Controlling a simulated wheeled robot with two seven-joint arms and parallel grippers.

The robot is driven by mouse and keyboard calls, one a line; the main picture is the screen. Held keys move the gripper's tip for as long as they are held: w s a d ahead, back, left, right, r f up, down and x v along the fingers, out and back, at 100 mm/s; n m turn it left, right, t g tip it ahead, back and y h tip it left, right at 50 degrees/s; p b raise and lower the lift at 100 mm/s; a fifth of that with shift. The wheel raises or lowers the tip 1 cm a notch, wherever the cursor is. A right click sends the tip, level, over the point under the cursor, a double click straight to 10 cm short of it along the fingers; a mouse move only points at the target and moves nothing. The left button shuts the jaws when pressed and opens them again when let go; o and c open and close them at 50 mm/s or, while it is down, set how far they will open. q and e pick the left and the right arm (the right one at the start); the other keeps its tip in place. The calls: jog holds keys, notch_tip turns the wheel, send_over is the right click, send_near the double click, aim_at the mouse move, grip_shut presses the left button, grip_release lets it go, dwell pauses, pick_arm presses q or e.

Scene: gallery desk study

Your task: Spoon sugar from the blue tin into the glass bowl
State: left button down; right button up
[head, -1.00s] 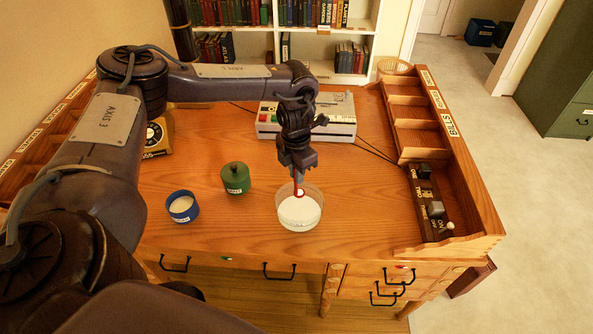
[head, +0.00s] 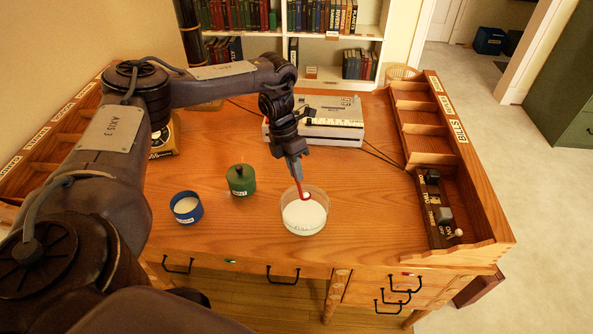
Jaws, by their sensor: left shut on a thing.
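The blue tin (head: 186,208) stands open on the desk at front left, with white sugar inside. The glass bowl (head: 304,213) stands to its right and holds white sugar. My left gripper (head: 297,168) is shut on a red spoon (head: 302,186) above the bowl. The spoon slants down into the bowl's opening, and its white-looking tip is at the far side of the bowl. I cannot tell whether the tip touches the sugar. My right gripper is not in view.
A green lidded tin (head: 241,180) stands between and behind the blue tin and the bowl. A pale machine with keys (head: 327,120) is at the back. Wooden compartments (head: 428,131) and a switch panel (head: 437,212) line the right edge. The desk right of the bowl is clear.

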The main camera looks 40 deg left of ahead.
pick_arm(q)
jog(key=h+b, duration=0.1)
jog(key=a+b, duration=0.1)
jog(key=a+f+h+b, duration=0.1)
jog(key=shift+w+a+h, duration=0.1)
jog(key=shift+w+h, duration=0.15)
jog(key=shift+h, duration=0.05)
